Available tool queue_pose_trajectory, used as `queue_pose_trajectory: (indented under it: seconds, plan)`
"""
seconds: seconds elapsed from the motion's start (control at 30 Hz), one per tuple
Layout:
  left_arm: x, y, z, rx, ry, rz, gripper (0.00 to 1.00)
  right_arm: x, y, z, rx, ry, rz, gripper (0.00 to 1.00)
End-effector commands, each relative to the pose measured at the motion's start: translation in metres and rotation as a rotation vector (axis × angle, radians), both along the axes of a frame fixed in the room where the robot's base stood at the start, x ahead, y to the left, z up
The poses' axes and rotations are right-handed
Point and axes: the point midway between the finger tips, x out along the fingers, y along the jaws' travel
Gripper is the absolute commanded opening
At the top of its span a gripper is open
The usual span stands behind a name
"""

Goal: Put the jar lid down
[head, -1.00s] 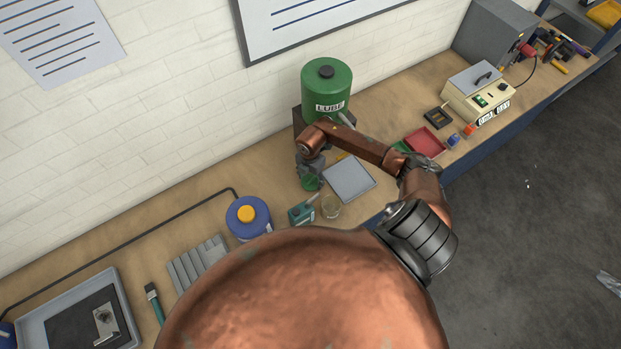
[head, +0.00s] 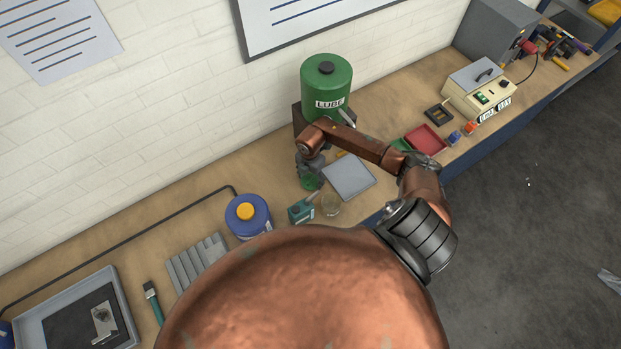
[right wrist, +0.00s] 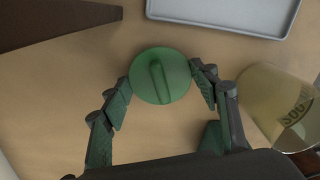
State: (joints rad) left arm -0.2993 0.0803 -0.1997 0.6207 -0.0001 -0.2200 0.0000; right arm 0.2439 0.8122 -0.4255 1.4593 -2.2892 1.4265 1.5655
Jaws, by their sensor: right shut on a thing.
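The jar lid (right wrist: 160,75) is a round green disc with a raised bar across its top. My right gripper (right wrist: 160,82) is shut on it, a finger at each side of its rim, in the right wrist view. In the head view the lid (head: 311,182) shows as a small green patch under my right gripper (head: 311,174), close to the bench top. I cannot tell whether the lid touches the bench. A clear glass jar (right wrist: 278,100) stands to the right of the gripper in the right wrist view; it also shows in the head view (head: 330,205). My left gripper is not in view.
A grey tray (head: 349,177) lies just right of the lid.

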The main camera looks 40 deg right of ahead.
Motion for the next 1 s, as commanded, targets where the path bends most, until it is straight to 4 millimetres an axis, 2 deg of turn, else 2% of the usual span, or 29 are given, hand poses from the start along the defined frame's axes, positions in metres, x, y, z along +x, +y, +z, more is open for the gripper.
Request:
queue_pose_trajectory:
  seconds: [0.6,0.63,0.9,1.0]
  plan:
    - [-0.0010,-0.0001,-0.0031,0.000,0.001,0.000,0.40,0.0004,-0.0002,-0.0050,0.000,-0.001,0.000,0.43]
    - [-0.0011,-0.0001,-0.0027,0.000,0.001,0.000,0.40,0.0005,-0.0001,-0.0045,0.000,-0.001,0.000,0.57]
    - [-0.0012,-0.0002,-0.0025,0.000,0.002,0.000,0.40,0.0003,0.0000,-0.0043,0.000,-0.001,0.000,0.76]
    - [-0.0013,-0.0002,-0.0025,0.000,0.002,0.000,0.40,0.0003,0.0000,-0.0044,0.000,-0.001,0.000,0.76]
